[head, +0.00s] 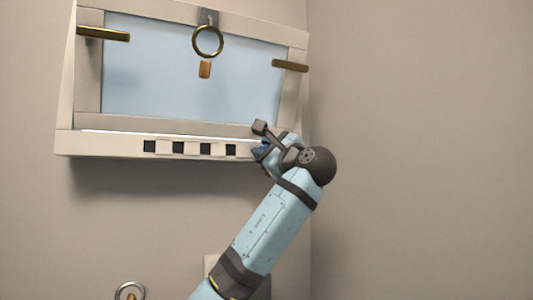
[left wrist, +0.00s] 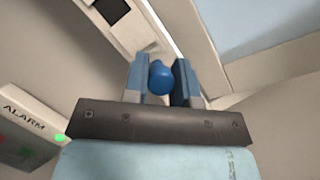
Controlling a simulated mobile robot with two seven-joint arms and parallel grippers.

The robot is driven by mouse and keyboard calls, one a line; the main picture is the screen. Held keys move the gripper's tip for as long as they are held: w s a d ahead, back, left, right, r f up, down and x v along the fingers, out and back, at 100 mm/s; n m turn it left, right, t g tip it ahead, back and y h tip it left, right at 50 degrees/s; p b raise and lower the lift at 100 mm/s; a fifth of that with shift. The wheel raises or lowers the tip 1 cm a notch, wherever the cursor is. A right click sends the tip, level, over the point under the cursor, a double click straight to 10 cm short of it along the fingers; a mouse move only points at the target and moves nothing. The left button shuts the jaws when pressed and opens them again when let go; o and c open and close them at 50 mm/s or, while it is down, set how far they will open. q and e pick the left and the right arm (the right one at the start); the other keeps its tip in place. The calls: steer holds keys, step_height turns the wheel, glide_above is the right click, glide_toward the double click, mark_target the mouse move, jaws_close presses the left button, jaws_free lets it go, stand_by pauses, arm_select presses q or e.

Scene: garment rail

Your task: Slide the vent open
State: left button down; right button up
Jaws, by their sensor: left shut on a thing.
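The vent (head: 190,148) is a pale strip along the bottom of the window frame, with several dark square openings showing. Its blue knob (left wrist: 161,78) sits between the two fingers of my left gripper (head: 262,149) at the strip's right end. The fingers are shut on the knob, one on each side. In the head view the knob is mostly hidden by my gripper. In the left wrist view a dark opening of the vent (left wrist: 112,9) shows beyond the fingers. My right gripper is in neither view.
The window (head: 150,65) above has brass handles (head: 104,34) (head: 290,66) at both sides and a brass ring (head: 207,41) at the top. A box marked ALARM (left wrist: 30,122) with a green light is at the left wrist view's left edge. The right wall (head: 420,130) is bare.

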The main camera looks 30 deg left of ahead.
arm_select(q)
steer(key=shift+r, duration=0.15)
steer(key=c, duration=1.2)
jaws_free()
steer(key=shift+o, duration=1.3)
steer(key=shift+w+d, duration=0.25)
steer(key=shift+s+f, duration=0.2)
steer(key=shift+f, duration=0.05)
arm_select(e)
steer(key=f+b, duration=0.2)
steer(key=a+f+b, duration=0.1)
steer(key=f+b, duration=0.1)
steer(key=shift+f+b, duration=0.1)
steer(key=shift+b, duration=0.2)
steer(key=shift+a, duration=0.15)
arm_select(q)
steer(key=v, duration=1.3)
steer(key=shift+d, duration=0.4)
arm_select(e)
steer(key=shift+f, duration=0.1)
